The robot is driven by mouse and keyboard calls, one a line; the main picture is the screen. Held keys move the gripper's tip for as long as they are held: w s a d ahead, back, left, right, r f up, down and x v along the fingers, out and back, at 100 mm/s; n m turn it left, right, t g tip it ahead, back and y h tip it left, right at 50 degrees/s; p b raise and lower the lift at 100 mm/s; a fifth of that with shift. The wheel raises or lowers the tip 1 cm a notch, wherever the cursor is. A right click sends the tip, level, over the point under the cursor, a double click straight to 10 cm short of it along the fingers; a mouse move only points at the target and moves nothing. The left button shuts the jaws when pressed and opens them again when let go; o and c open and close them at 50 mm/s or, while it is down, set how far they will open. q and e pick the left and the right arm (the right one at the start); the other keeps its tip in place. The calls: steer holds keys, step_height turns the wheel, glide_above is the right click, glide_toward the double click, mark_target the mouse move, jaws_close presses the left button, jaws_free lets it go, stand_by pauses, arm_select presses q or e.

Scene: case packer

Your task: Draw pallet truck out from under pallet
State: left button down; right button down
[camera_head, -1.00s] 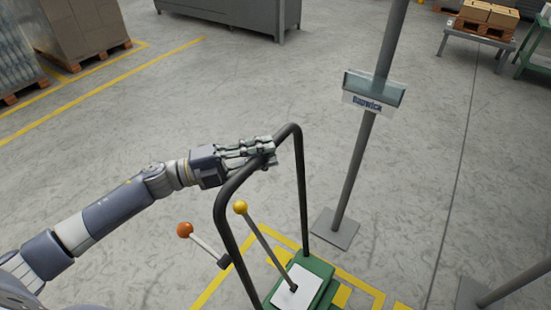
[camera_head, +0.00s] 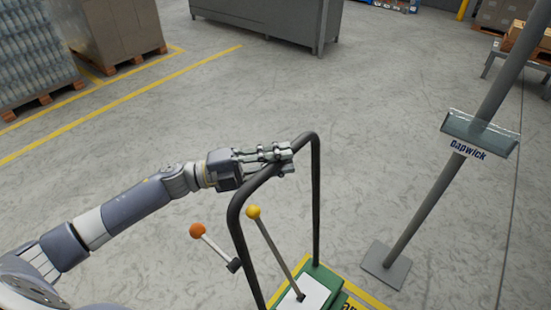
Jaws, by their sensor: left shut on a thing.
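The pallet truck shows as a tall black loop handle (camera_head: 316,195) rising from a green base (camera_head: 321,274) with a white panel at the bottom of the view. A lever with a yellow knob (camera_head: 253,212) and a shorter lever with an orange knob (camera_head: 197,230) stand at the handle. My left gripper (camera_head: 286,159) is shut on the top of the black handle, its arm reaching in from the left. My right gripper is not in view. The truck's forks and the pallet over them are not in view.
A grey post with a sign holder (camera_head: 480,134) stands on a floor plate (camera_head: 386,265) to the right. Loaded pallets (camera_head: 112,35) stand at the upper left behind yellow floor lines. A grey cabinet (camera_head: 270,24) is at the back. The floor between is clear.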

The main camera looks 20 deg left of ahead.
arm_select(q)
steer(key=shift+s+d+r+m+g, duration=0.1)
steer(key=shift+s+d+m+g, duration=0.1)
steer(key=shift+d, duration=0.4)
steer(key=shift+s+d+r+m+g, duration=0.1)
steer(key=shift+s+d+g, duration=0.1)
steer(key=shift+d, duration=0.35)
steer(key=c, duration=1.7)
jaws_free()
steer(key=shift+w, duration=0.1)
steer(key=shift+o, duration=1.4)
steer(key=shift+a, duration=0.1)
steer(key=shift+a+f, duration=0.15)
steer(key=shift+a, duration=0.15)
steer(key=v, duration=1.2)
steer(key=shift+f, duration=0.1)
